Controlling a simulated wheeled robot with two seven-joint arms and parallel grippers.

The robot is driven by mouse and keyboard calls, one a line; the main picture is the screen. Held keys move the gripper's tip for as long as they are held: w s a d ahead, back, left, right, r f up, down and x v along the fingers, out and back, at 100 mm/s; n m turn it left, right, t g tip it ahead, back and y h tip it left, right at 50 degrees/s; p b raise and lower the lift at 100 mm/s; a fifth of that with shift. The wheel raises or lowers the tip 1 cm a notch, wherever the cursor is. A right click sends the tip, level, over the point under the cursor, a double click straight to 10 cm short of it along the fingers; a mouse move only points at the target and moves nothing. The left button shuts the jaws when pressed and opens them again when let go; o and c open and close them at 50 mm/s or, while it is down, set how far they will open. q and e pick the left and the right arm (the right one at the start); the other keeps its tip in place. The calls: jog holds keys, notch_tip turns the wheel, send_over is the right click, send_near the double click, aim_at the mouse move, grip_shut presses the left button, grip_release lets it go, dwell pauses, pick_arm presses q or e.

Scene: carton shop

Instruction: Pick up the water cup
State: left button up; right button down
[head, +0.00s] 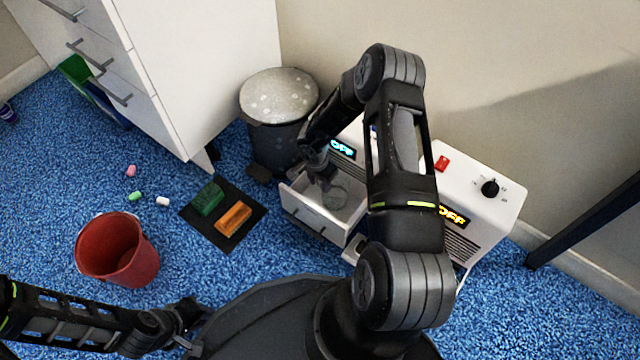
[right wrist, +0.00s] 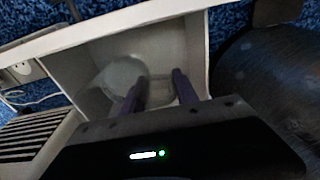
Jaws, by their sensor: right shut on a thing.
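The water cup (head: 336,196) is a pale, translucent round vessel inside the open white drawer (head: 310,212) of the white machine. It also shows in the right wrist view (right wrist: 118,72), partly behind a finger. My right gripper (head: 326,182) reaches down into the drawer; in the right wrist view (right wrist: 158,84) its two dark fingers stand apart with the cup's rim at them, shut on the cup. The exact contact is hard to see. My left gripper (head: 184,322) is low at the left, away from the drawer, its finger opening unclear.
A dark bin with a speckled lid (head: 280,96) stands left of the machine. A black mat (head: 222,236) holds a green and an orange block. A red bucket (head: 120,262) and small pieces lie on the blue carpet. A white cabinet (head: 200,70) stands behind.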

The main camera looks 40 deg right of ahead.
notch_tip(320, 180, up, 7)
jog(key=p, duration=0.3)
jog(key=shift+f, duration=0.1)
jog(key=s+d, duration=0.1)
jog(key=s, duration=1.6)
jog(key=shift+s+d+f, duration=0.2)
jog(key=shift+s+d, duration=0.1)
jog(key=shift+s, duration=0.1)
jog(key=shift+s, duration=0.1)
dwell(2.5)
